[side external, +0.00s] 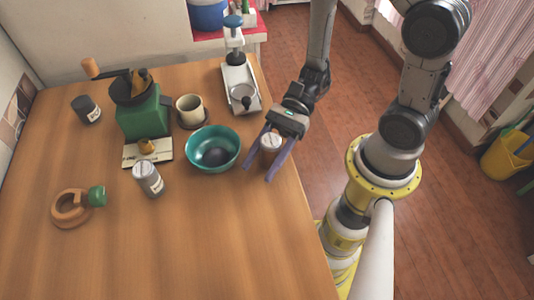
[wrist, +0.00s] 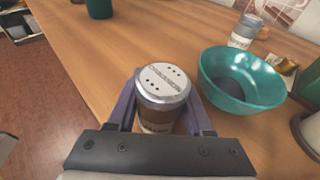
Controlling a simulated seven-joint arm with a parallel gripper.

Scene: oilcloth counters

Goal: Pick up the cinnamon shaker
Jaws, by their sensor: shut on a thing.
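A shaker with brown contents and a silver lid pierced with holes (wrist: 163,84) sits upright between the two purple fingers of my gripper (wrist: 162,100). Its side lettering is too small to read, so I cannot confirm that it is cinnamon. In the side external view the same shaker (side external: 270,143) is at the counter's right edge, and my gripper (side external: 258,172) is shut on it. Its lower part is partly hidden by the fingers; I cannot tell whether it touches the counter.
A teal bowl (side external: 212,163) stands close left of my gripper. The front counter is clear.

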